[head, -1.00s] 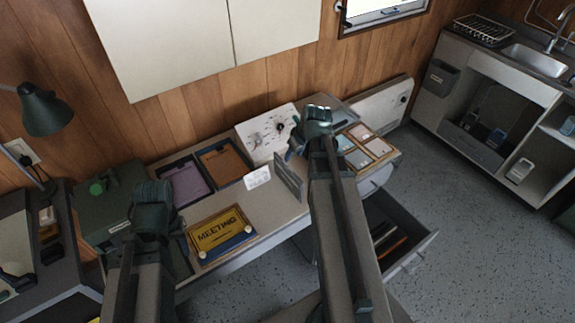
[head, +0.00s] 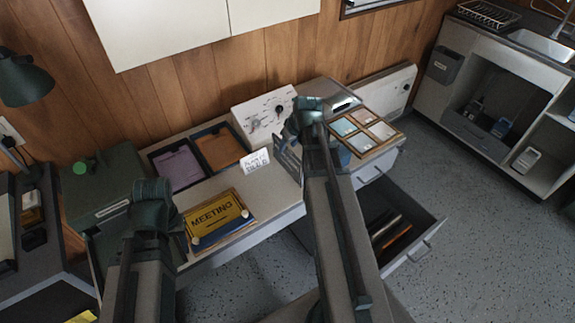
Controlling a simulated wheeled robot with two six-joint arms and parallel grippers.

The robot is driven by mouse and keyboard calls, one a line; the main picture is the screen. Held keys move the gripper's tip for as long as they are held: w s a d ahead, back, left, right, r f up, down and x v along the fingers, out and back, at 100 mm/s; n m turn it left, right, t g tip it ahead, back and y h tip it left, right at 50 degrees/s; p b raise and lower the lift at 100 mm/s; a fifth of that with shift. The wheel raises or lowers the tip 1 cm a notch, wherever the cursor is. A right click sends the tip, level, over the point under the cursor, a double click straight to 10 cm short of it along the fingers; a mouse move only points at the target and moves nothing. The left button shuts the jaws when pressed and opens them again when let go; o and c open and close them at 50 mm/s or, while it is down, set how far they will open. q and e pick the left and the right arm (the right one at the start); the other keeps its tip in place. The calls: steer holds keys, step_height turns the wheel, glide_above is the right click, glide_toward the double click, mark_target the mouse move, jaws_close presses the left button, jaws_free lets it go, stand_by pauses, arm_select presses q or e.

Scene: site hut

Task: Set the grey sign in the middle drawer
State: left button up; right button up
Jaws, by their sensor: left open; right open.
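The grey sign (head: 287,160) appears to be the dark grey panel standing upright on the desk, just left of my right arm, which partly hides it. My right gripper (head: 309,108) is open above the desk, near the sign's upper right in the picture; I cannot tell whether they touch. My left gripper (head: 152,195) is open at the left, over the desk's left end, and looks empty. A desk drawer (head: 428,222) stands open at the right with dark and orange files inside. A closed drawer front (head: 374,171) shows above it. My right arm hides part of the drawers.
A yellow MEETING sign (head: 218,213), a small white card (head: 255,161), two paper trays (head: 198,160) and a white control box (head: 264,116) are on the desk. A framed tile board (head: 385,151) lies at the right end. Floor beyond the open drawer is clear.

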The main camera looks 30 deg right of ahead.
mark_target(285, 154)
arm_select(q)
steer(key=shift+f+b, duration=2.45)
arm_select(e)
steer(key=shift+s+x, duration=0.1)
steer(key=shift+x, duration=1.2)
steer(key=shift+s+x, duration=0.15)
steer(key=shift+x, duration=1.1)
arm_select(q)
steer(key=shift+f, duration=0.25)
arm_select(e)
steer(key=shift+f, duration=0.35)
jaws_close()
